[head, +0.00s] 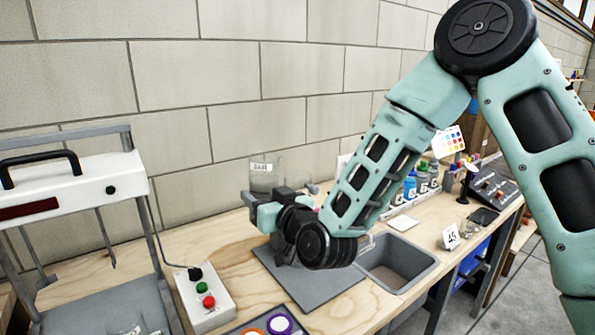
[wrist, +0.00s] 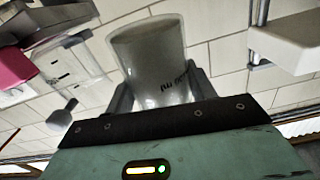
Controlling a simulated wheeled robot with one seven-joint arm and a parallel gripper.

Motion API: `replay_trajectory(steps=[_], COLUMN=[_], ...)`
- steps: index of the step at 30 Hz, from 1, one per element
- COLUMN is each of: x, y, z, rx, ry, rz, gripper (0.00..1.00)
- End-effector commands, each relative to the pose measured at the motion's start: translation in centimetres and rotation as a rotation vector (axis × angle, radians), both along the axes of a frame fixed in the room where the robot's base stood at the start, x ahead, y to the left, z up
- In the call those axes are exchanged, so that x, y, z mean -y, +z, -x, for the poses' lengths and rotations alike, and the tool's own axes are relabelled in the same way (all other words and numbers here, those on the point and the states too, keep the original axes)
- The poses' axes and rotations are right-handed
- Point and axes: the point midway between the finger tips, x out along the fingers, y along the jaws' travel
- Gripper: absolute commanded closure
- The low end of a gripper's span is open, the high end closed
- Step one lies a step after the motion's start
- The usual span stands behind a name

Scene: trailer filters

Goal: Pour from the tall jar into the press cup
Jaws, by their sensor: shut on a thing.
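The tall jar (head: 265,172) is clear, with dark lettering on its side. My gripper (head: 284,193) is shut on the jar and holds it above the grey mat on the bench, near the wall. In the wrist view the jar (wrist: 150,62) stands between the two fingers, looking somewhat tilted. I cannot tell how full it is. I cannot pick out the press cup for sure; a clear container (wrist: 70,68) shows left of the jar in the wrist view, but what it is stays unclear.
A white and grey press-like frame (head: 75,182) with a black handle stands at the left. A button box (head: 205,298) sits beside it. A grey sink (head: 396,268) is right of the mat (head: 312,290). Several bottles (head: 422,182) stand behind my arm. The wall is close behind.

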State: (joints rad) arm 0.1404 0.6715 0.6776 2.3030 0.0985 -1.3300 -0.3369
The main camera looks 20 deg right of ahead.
Motion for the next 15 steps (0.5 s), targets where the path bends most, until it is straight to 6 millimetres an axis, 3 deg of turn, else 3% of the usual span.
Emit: replay_trajectory(steps=[15], x=[0.38], y=[0.83], z=[-0.3], rx=[-0.15], ry=[0.001], rz=[-0.21], gripper=[0.8])
